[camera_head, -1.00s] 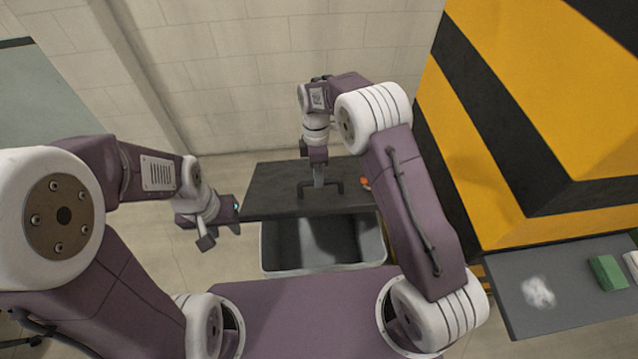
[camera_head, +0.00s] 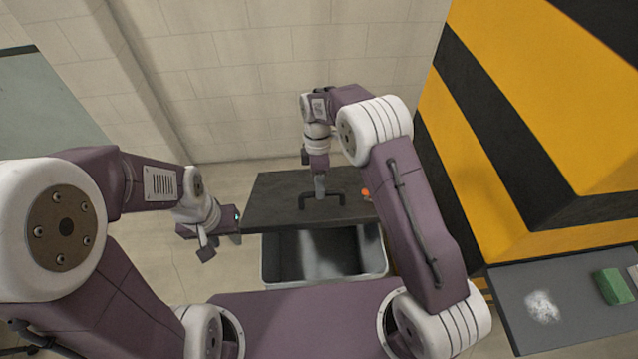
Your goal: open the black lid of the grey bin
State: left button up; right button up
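The black lid (camera_head: 270,212) lies over the far part of the grey bin (camera_head: 378,268), set back so that the bin's near part is open and its dark inside shows. The lid has a black bar handle (camera_head: 342,193) on top. My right gripper (camera_head: 319,192) reaches down onto the middle of this handle and appears shut on it; its fingertips are small and partly merge with the handle. My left gripper (camera_head: 222,242) is to the left of the bin, beside the lid's left edge, with its fingers apart and nothing between them.
A pale block wall (camera_head: 240,80) stands behind the bin. A yellow and black striped structure (camera_head: 500,225) rises close on the right. A grey surface at the lower right (camera_head: 520,280) carries a green block (camera_head: 612,287) and a white patch. Floor is clear left of the bin.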

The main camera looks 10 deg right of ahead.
jog(key=shift+w, duration=0.25)
jog(key=shift+s, duration=0.15)
dwell(0.3)
notch_tip(320, 180, up, 9)
jog(key=w+b, duration=0.1)
jog(key=shift+w, duration=0.35)
jog(key=shift+f, duration=0.1)
